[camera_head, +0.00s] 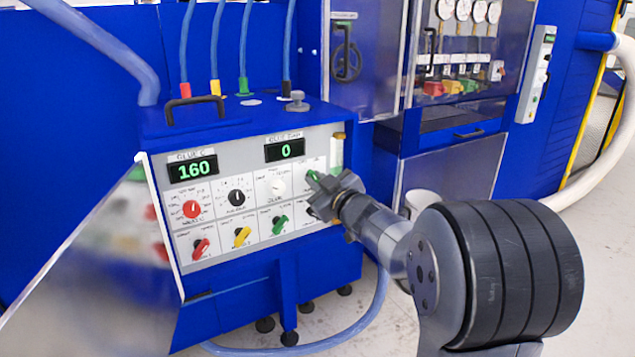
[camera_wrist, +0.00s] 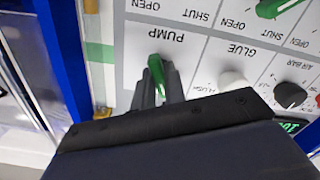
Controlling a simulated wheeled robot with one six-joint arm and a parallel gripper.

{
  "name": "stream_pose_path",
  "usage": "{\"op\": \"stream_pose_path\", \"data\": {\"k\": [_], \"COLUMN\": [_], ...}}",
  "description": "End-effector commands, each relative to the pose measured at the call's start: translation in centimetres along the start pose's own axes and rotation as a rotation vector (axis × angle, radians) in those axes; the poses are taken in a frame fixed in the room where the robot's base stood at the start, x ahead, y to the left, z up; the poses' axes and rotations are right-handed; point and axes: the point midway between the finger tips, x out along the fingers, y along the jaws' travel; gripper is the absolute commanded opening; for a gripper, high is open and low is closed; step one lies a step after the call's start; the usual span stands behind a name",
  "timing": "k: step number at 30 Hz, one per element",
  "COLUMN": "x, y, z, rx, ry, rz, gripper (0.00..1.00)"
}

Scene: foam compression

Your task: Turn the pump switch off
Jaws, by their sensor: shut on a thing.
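The pump switch is a green knob on the white control panel of the blue glue unit. In the wrist view the green pump switch (camera_wrist: 157,68) sits under the upside-down word PUMP, between the dark fingers of my gripper (camera_wrist: 160,85). In the head view my gripper (camera_head: 322,188) is at the panel's upper right, and a bit of the green switch (camera_head: 312,175) shows at its fingertips. My gripper is shut on the switch. The lower part of the switch is hidden, so its exact setting is hard to read.
The control panel (camera_head: 225,215) also carries a red knob (camera_head: 192,209), a black knob (camera_head: 237,198) and a white glue knob (camera_wrist: 232,79). Red, yellow and green valve handles sit below. Displays read 160 and 0. A pale hose (camera_head: 375,310) lies on the floor.

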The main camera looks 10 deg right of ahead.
Motion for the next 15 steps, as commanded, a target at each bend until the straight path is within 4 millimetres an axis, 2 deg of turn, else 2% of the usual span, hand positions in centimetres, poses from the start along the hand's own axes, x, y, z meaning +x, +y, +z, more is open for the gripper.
{"op": "stream_pose_path", "data": {"k": [4, 12, 13, 15], "x": [-0.01, -0.01, -0.01, -0.01], "y": [-0.03, -0.02, -0.02, -0.02], "z": [0.05, 0.03, 0.03, 0.03], "rx": [-0.063, -0.071, -0.071, -0.071], "ry": [0.0, -0.001, -0.001, -0.001], "rz": [0.0, 0.0, 0.0, 0.0], "gripper": [0.0, 0.0, 0.13, 0.19]}}
